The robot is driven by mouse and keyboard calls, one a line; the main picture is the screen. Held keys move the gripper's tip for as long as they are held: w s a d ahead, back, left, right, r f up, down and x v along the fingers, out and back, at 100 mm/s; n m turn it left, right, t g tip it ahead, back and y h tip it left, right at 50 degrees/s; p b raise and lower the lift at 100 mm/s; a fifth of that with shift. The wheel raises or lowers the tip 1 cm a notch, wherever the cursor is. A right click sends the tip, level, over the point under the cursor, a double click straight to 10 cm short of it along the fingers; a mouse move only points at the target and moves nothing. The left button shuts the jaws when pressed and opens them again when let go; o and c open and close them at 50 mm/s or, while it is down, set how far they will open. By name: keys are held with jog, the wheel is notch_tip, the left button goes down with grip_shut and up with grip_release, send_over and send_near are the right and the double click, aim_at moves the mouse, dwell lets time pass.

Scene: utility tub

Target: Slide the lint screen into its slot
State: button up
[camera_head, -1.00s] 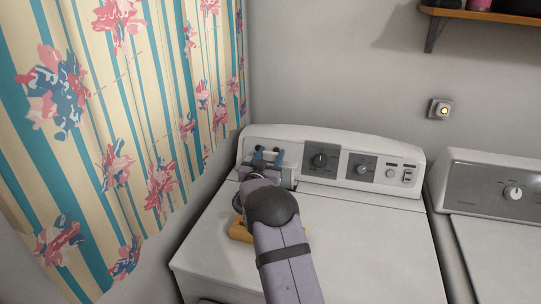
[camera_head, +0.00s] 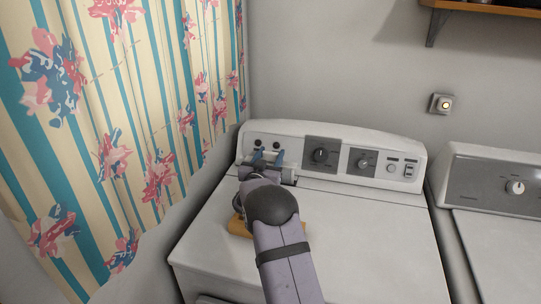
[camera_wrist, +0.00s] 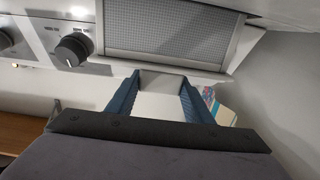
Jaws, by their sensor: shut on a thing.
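The lint screen (camera_wrist: 175,38), a grey mesh panel in a pale frame, fills the top middle of the wrist view. The grey tab at its edge sits between the blue fingertips of my gripper (camera_wrist: 163,84), shut on it. In the head view my gripper (camera_head: 268,158) is at the left end of the white dryer's control panel. Part of a grey piece shows beside it, probably the screen's end. The slot is hidden behind my arm and gripper, so I cannot tell whether the screen is in it.
The dryer (camera_head: 365,235) has a bare top to the right of my arm. Its knobs (camera_head: 320,155) are right of my gripper. A tan object (camera_head: 238,227) lies partly hidden by my arm. A striped curtain (camera_head: 130,130) hangs at left; a second machine (camera_head: 500,185) stands at right.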

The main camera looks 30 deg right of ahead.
jog(key=shift+f, duration=0.25)
jog(key=o, duration=1.1)
jog(key=shift+f, duration=0.1)
notch_tip(320, 180, up, 10)
jog(key=shift+r+b, duration=0.25)
jog(key=shift+b, duration=0.4)
